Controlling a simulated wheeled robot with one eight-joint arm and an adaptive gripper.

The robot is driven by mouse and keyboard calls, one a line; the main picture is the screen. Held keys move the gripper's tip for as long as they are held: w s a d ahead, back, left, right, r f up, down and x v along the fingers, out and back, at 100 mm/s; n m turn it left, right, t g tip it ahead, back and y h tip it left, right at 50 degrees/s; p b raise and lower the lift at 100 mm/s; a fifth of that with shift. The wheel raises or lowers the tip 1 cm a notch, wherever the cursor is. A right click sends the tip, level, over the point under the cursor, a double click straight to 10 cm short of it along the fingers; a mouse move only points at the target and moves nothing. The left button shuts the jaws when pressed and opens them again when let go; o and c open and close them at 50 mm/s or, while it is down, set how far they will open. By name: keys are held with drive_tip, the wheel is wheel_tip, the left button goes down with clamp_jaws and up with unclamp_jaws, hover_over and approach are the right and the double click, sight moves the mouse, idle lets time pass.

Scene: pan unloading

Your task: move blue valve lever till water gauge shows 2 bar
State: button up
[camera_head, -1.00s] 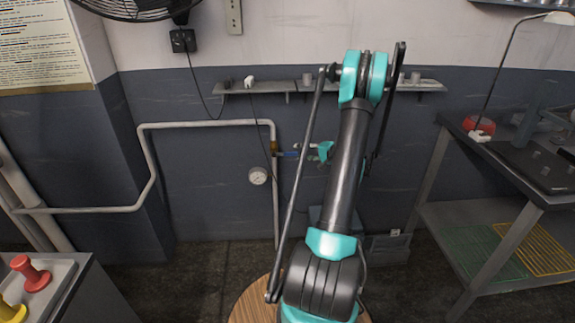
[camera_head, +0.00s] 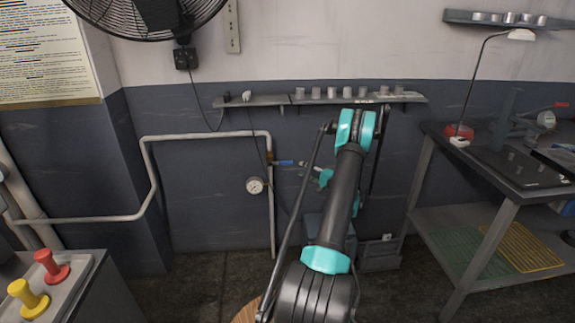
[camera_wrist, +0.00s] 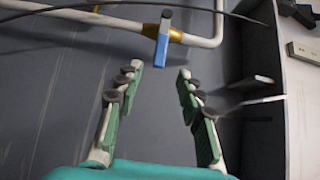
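The blue valve lever (camera_head: 284,163) sits on the wall pipe and points right from a brass fitting (camera_head: 269,159). In the wrist view the blue lever (camera_wrist: 163,45) extends from the brass valve (camera_wrist: 152,31) toward my gripper. The round white water gauge (camera_head: 255,186) hangs just below and left of the valve; its needle is too small to read. My gripper (camera_wrist: 158,75) is open and empty, its two green-padded fingers apart. The lever lies beyond the fingertips, roughly in line with the gap, and does not appear touched. In the head view my gripper (camera_head: 304,169) is right of the lever, partly hidden by my arm.
A wall shelf (camera_head: 262,101) with several small cups runs above the pipe. The grey pipe (camera_head: 205,137) bends along the wall to the left. A dark cable (camera_wrist: 100,7) crosses near the valve. A metal table (camera_head: 480,185) stands right; red and yellow knobs are lower left.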

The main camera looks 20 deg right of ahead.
sight(289, 164)
drive_tip(key=x, duration=1)
drive_tip(key=shift+w+a, duration=0.1)
drive_tip(key=shift+w, duration=0.15)
drive_tip(key=shift+c, duration=0.3)
clamp_jaws()
